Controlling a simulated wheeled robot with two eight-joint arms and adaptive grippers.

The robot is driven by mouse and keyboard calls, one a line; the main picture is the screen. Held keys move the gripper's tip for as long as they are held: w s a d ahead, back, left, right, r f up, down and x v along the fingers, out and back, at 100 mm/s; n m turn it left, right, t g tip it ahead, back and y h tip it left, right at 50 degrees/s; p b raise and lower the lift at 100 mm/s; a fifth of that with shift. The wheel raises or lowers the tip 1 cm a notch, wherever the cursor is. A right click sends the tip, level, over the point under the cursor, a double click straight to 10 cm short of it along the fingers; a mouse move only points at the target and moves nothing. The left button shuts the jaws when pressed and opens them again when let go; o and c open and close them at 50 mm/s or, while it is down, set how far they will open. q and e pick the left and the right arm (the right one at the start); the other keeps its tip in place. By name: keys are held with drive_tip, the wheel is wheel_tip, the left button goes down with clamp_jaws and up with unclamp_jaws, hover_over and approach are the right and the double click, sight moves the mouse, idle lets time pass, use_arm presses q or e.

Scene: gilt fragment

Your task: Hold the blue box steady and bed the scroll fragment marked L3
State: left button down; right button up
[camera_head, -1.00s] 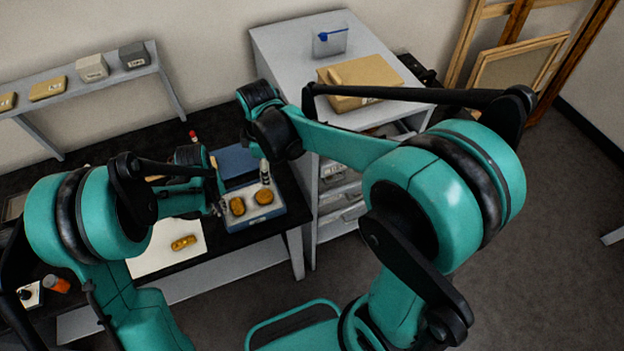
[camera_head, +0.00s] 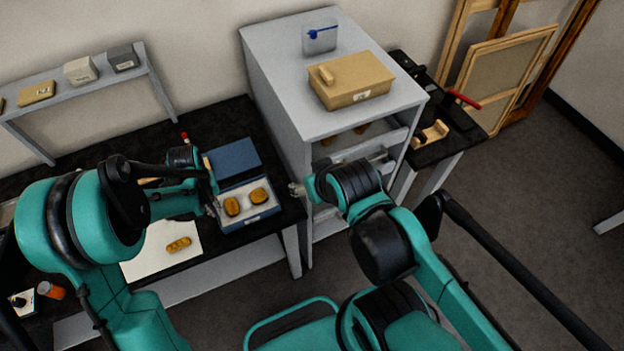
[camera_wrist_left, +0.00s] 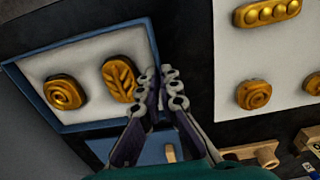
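The blue box (camera_head: 250,221) stands open on the black bench, its lid (camera_head: 233,157) raised behind it. Its pale bed holds a spiral scroll fragment (camera_wrist_left: 65,92) and a leaf fragment (camera_wrist_left: 121,79), lying apart; both also show in the head view. Another scroll fragment (camera_wrist_left: 254,94) lies on the white sheet, near a beaded fragment (camera_wrist_left: 267,11). I cannot read any L3 mark. My left gripper (camera_wrist_left: 162,84) is closed about the box's side wall. My right gripper (camera_head: 297,189) is right of the box, clear of it, with nothing visible in it; its fingers are too small to judge.
A grey cabinet (camera_head: 283,75) stands right of the bench, close to my right gripper, with a tan box (camera_head: 350,82) on top. The white sheet (camera_head: 150,262) lies left of the box.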

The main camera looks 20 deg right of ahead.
idle(0.4)
use_arm(q)
drive_tip(key=c, duration=1.6)
unclamp_jaws()
drive_tip(key=shift+w+f, duration=0.1)
drive_tip(key=shift+w, duration=0.05)
drive_tip(key=shift+c, duration=0.2)
